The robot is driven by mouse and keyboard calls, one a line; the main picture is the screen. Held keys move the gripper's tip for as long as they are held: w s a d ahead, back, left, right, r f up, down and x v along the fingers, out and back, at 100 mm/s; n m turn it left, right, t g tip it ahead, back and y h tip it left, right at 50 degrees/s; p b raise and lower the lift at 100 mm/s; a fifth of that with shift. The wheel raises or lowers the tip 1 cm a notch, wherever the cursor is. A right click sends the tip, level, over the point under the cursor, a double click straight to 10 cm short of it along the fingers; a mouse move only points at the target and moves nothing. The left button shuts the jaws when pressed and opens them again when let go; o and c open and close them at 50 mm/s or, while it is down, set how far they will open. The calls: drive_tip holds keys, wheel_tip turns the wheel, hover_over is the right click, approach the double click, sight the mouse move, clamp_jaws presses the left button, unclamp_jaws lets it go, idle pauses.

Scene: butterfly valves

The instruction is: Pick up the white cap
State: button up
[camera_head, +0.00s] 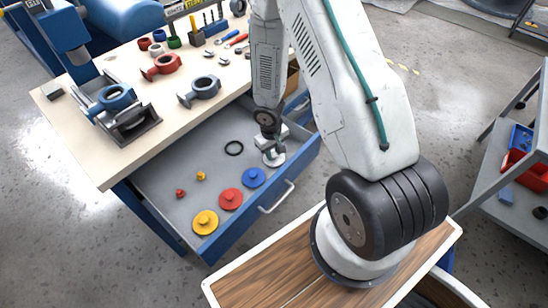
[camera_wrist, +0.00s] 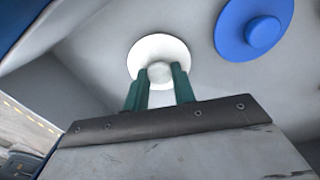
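The white cap (camera_wrist: 157,46) is a round disc with a raised knob, low in the open drawer. In the head view the white cap (camera_head: 274,159) shows only partly under my gripper (camera_head: 269,146). In the wrist view the two green fingers of my gripper (camera_wrist: 160,78) stand apart on either side of the cap's knob. The fingertips look very close to the knob. I cannot tell whether they touch or press it. The cap looks level, and its far rim is clear of the fingers.
A blue cap (camera_head: 254,177), a red cap (camera_head: 229,199) and a yellow cap (camera_head: 205,222) lie left of the white cap. The drawer's front wall (camera_head: 300,165) is close on the right.

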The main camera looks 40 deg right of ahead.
sight(273, 154)
clamp_jaws()
wheel_tip(273, 154, up, 13)
idle(0.9)
